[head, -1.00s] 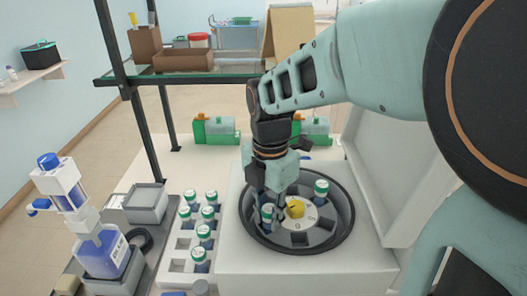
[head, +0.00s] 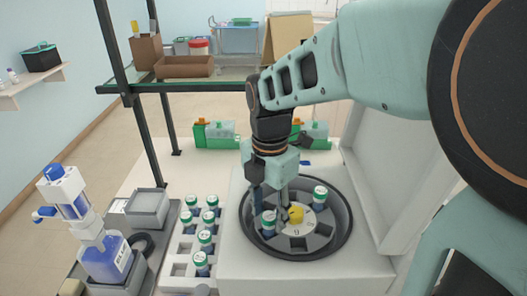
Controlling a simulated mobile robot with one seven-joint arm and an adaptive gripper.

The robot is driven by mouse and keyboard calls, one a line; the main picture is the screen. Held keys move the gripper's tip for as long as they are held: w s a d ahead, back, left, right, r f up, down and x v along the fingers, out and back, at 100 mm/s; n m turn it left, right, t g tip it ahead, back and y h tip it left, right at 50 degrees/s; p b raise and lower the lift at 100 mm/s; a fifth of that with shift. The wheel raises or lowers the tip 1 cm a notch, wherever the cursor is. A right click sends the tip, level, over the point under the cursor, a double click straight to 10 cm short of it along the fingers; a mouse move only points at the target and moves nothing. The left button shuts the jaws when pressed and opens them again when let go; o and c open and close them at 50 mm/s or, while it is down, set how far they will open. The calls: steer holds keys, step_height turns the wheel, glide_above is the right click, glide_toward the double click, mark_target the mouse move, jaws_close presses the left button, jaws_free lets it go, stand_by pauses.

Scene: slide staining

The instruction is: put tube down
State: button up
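The centrifuge rotor (head: 297,243) sits in a dark round bowl in the white machine. A tube with a green-and-white cap (head: 269,217) stands in a slot at the rotor's left side. A second capped tube (head: 320,194) stands in a slot at the far right. My gripper (head: 270,212) is just above the left tube, pointing down. Its two fingers are apart, one on each side of the cap, with nothing visibly lifted between them. Whether a fingertip still touches the cap is too small to tell.
A white rack (head: 178,255) with several capped tubes stands left of the centrifuge. The machine's open lid (head: 385,190) rises on the right. A blue bottle with a dispenser (head: 105,258) is at the far left. A dark-framed glass shelf (head: 180,87) stands behind.

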step_height(320, 180, up, 10)
steer(key=p, duration=0.6)
steer(key=shift+f, duration=0.15)
